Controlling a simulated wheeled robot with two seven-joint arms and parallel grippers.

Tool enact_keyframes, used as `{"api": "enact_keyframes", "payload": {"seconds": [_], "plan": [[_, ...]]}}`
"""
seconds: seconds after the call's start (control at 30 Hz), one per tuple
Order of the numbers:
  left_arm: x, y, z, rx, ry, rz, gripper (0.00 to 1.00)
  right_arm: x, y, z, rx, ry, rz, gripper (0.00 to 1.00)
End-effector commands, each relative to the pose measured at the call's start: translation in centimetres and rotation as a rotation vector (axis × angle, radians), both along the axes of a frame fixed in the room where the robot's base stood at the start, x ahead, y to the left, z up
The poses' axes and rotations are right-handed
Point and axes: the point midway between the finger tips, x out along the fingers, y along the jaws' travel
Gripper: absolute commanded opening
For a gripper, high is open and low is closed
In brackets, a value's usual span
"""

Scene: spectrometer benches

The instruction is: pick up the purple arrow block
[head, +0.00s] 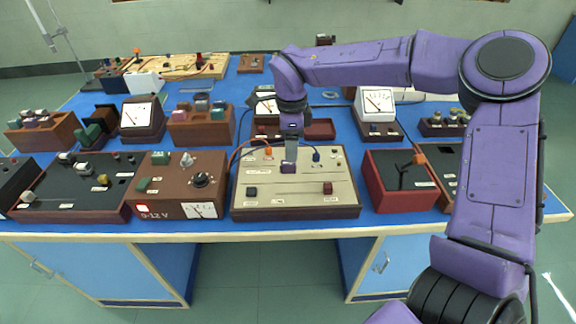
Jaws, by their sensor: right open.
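My right gripper (289,160) points straight down over the beige panel (295,202) in the middle of the bench. A small dark purple block (288,168) sits on the panel at its fingertips. It is the likeliest purple arrow block, but its arrow shape is too small to make out. The gripper is open, with its fingers at or just above the block; I cannot tell whether they touch it. The gripper and wrist hide part of the panel's back. My left gripper is not in view.
On the panel are a dark knob (251,191), a red knob (327,188) and a blue plug (316,155). A brown power supply (158,207) stands left and a red box (380,195) right. Meters and wooden racks crowd the back of the blue bench.

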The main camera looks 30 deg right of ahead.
Motion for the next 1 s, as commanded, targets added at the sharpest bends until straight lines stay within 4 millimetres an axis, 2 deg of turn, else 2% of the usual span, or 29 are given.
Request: {"api": "enact_keyframes", "payload": {"seconds": [0.3,0.57,0.6,0.77,1.0], "plan": [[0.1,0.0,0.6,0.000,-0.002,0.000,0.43,0.3,0.0,-5.0,-0.001,0.004,-0.001,0.57],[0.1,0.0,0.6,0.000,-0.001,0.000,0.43,0.3,-0.1,-5.7,0.001,0.001,-0.004,0.57],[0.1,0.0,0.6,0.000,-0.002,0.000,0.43,0.3,-0.1,-5.7,0.001,0.001,-0.004,0.51],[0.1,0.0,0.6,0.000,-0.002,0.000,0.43,0.3,-0.1,-5.7,0.001,0.001,-0.003,0.00],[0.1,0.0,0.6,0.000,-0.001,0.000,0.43,0.3,-0.1,-5.7,0.001,0.001,-0.003,0.00]]}}
